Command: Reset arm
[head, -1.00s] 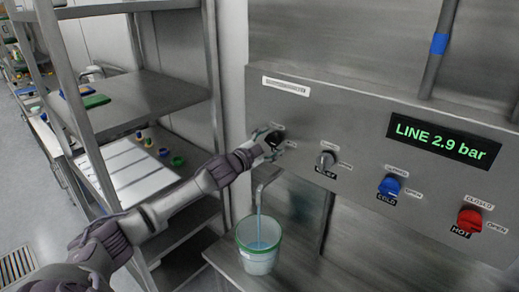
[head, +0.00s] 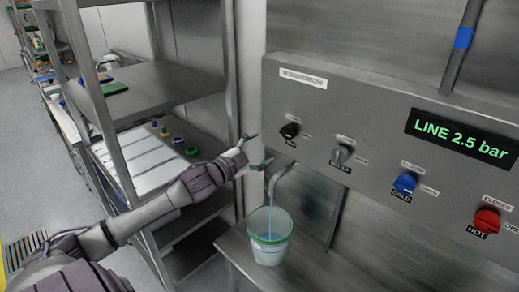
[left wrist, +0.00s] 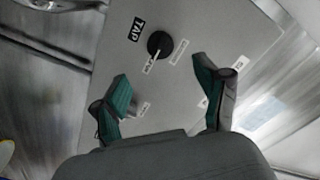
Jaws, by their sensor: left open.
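My left gripper (head: 257,150) is open and empty in the head view, left of the grey control panel and clear of its knobs. In the left wrist view its two green-padded fingers (left wrist: 168,98) stand wide apart. The black tap knob (head: 290,131) is on the panel, right of the gripper; it also shows in the left wrist view (left wrist: 159,45), beyond the fingers and apart from them. A spout (head: 277,178) runs a thin stream into a green-rimmed bucket (head: 268,252), which holds bluish liquid. My right gripper is not in view.
The panel also has a grey knob (head: 340,155), a blue cold knob (head: 404,184), a red hot knob (head: 487,221) and a display (head: 460,138) reading LINE 2.5 bar. A metal shelf rack (head: 160,82) stands at the left, close to my left arm.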

